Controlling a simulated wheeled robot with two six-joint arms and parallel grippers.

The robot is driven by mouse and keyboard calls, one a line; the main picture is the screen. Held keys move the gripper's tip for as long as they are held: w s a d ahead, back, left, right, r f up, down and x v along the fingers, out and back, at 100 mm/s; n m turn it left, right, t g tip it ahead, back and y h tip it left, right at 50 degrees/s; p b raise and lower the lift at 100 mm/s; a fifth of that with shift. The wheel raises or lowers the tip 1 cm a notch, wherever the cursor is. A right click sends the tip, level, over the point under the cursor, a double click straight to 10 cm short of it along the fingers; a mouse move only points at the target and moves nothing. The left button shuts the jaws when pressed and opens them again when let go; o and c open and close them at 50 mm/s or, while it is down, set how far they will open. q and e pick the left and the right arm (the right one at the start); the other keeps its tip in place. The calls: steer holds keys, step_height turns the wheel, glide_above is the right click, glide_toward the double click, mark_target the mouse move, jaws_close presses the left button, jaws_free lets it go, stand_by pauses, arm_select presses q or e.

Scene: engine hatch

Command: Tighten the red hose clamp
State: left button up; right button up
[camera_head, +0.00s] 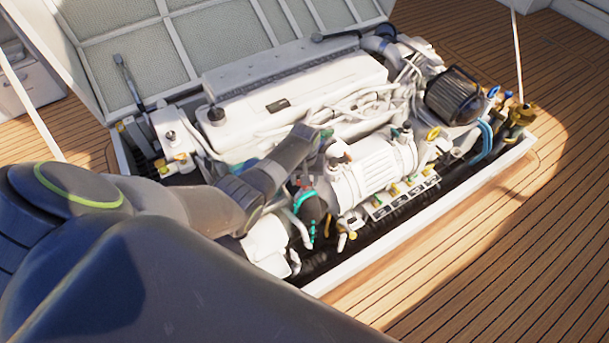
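A small patch of red (302,183), which may be the red hose clamp, shows at the top of a short dark hose (313,208) at the front of the engine. It is too small and too covered to tell its shape or how tight it is. A teal band (301,201) sits just below it on the same hose. My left arm comes in from the left, and its gripper end (308,142) is over the engine, just above the red patch. I cannot make out its fingers or whether they touch anything. My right gripper is not in view.
The white engine (290,95) sits in an open hatch with a raised panelled lid (215,35) behind it. A white cylinder (372,168) is right of the hose, with a black ribbed part (455,97) beyond. My arm hides the left front. Wooden deck (490,240) is clear at the right.

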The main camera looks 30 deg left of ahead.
arm_select(q)
steer(key=m+p, duration=0.1)
steer(key=m, duration=0.3)
steer(key=shift+r+m, duration=0.1)
steer(key=shift+m, duration=0.3)
steer(key=m+p, duration=0.1)
steer(key=m, duration=0.2)
steer(key=shift+m, duration=1.6)
steer(key=o, duration=1)
